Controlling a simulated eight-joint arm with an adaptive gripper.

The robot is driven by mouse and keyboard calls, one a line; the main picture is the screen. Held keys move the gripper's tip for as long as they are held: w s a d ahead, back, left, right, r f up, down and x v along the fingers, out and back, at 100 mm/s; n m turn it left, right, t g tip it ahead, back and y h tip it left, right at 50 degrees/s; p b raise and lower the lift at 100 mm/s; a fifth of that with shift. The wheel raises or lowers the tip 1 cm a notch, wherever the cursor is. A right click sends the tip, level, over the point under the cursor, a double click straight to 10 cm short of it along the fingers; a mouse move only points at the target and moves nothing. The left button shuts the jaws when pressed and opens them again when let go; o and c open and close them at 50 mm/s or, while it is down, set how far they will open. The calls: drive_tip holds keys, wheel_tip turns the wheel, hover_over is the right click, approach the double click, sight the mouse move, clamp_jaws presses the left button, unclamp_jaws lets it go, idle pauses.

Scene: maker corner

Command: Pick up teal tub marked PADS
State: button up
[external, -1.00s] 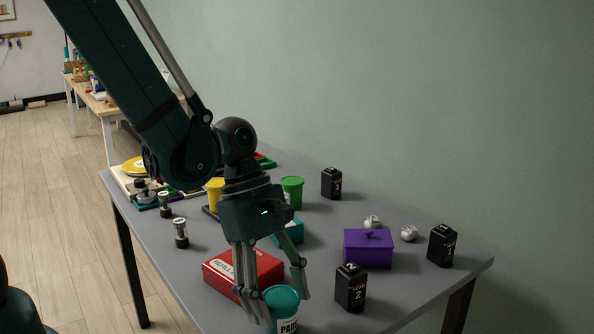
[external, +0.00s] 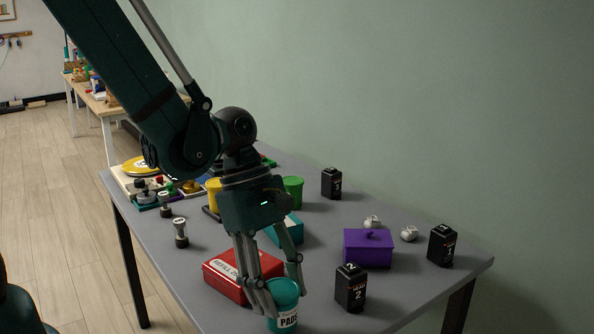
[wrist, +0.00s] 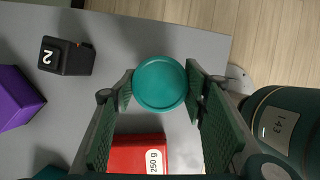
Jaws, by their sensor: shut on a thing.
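The teal tub marked PADS (external: 283,300) stands upright near the front edge of the grey table, its label partly facing the external camera. In the wrist view its round teal lid (wrist: 160,83) lies between the two fingers. My gripper (external: 280,290) reaches down from above and is shut on the tub, one finger on each side. In the wrist view the fingers of my gripper (wrist: 160,90) touch the tub's sides. Whether the tub's base is off the table cannot be told.
A red box (external: 230,272) sits close behind the tub. A black block marked 2 (external: 350,287) stands to the right. A purple lidded box (external: 368,250), another black block (external: 441,246) and a green tub (external: 293,191) stand farther off. Grey table (external: 420,295) is bare at front right.

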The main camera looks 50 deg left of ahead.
drive_tip(key=shift+r+p, duration=1.15)
drive_tip(key=shift+r, duration=3)
